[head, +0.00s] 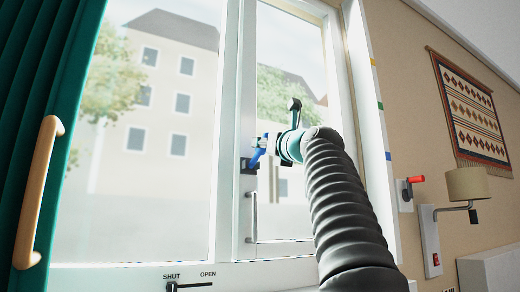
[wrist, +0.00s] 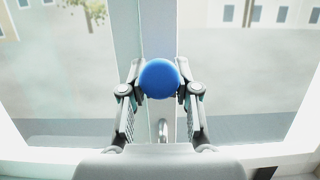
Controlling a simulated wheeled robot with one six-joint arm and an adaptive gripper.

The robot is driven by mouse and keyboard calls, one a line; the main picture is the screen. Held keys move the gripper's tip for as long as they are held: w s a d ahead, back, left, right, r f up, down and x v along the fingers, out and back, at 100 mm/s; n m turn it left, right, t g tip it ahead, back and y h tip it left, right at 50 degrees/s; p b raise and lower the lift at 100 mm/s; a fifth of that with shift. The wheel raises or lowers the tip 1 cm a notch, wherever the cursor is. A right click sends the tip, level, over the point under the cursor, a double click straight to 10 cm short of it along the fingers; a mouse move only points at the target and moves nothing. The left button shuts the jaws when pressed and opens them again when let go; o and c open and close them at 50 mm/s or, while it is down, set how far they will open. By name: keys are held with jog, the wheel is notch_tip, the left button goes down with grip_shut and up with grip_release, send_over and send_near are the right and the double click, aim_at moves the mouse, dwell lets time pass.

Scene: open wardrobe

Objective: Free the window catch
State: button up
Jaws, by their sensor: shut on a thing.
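The window catch shows in the head view as a blue lever (head: 257,156) on a dark mount (head: 248,166), on the upright between the two panes. In the wrist view its round blue knob (wrist: 159,79) sits between the fingertips. My gripper (wrist: 159,88) is shut on the knob, one finger on each side. In the head view my gripper (head: 265,143) is small and partly hidden by my wrist and arm. The knob hides the rest of the lever in the wrist view.
A metal bar handle (head: 252,217) is below the catch. A slider marked SHUT and OPEN (head: 190,286) is on the lower frame. A green curtain (head: 75,60) and wooden handle (head: 40,190) are left.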

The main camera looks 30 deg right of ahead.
jog(key=shift+s, duration=0.1)
jog(key=shift+s+f+b, duration=0.2)
jog(key=shift+f+b, duration=0.2)
jog(key=shift+f, duration=0.05)
jog(key=shift+s+f+b, duration=0.2)
jog(key=shift+f+b, duration=0.15)
jog(key=shift+f, duration=0.1)
jog(key=o, duration=0.7)
jog(key=shift+w+a, duration=0.1)
jog(key=shift+a, duration=0.1)
jog(key=shift+d, duration=0.1)
